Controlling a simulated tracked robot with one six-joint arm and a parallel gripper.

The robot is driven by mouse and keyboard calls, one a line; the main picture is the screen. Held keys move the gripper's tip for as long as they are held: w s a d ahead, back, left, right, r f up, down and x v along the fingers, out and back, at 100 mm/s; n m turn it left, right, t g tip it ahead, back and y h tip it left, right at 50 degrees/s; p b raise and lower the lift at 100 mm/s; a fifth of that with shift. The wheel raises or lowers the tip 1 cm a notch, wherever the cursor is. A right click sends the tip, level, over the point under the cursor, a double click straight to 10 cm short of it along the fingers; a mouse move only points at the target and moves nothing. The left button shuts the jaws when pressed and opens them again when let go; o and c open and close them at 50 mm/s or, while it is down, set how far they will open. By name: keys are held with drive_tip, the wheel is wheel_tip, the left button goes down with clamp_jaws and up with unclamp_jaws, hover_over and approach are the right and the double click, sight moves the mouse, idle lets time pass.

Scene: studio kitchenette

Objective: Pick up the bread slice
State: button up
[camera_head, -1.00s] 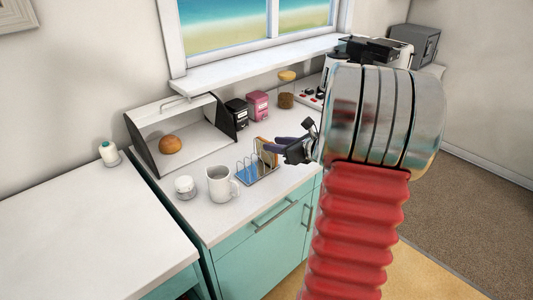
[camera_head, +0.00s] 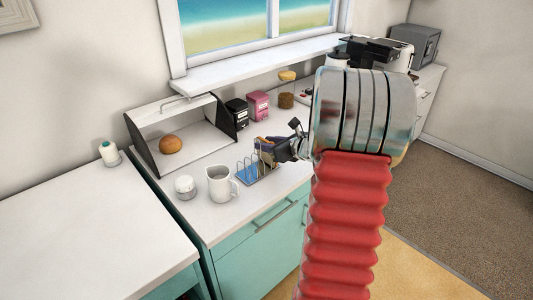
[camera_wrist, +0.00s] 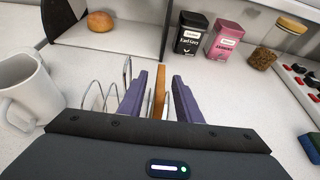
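The bread slice (camera_wrist: 159,92) is seen edge-on in the wrist view, a thin tan-orange strip standing upright at a wire toast rack (camera_wrist: 99,98). My gripper's purple fingers (camera_wrist: 160,82) are open, one on each side of the slice, with gaps showing between them and the bread. The slice is mostly hidden there behind the fingers. The slice's lower part is hidden by my gripper in the wrist view.
A white mug (camera_head: 220,184) and a small white jar (camera_head: 185,187) stand left of the rack. An open bread box (camera_head: 207,139) with a bun (camera_head: 171,144) is behind. Black (camera_head: 238,113) and pink (camera_head: 258,105) tins and a glass jar (camera_head: 286,100) stand at the back.

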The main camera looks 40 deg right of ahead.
drive_tip(key=shift+c, duration=0.4)
clamp_jaws()
drive_tip(key=shift+r, duration=0.1)
wheel_tip(320, 180, up, 10)
drive_tip(key=shift+f, duration=0.1)
idle(0.5)
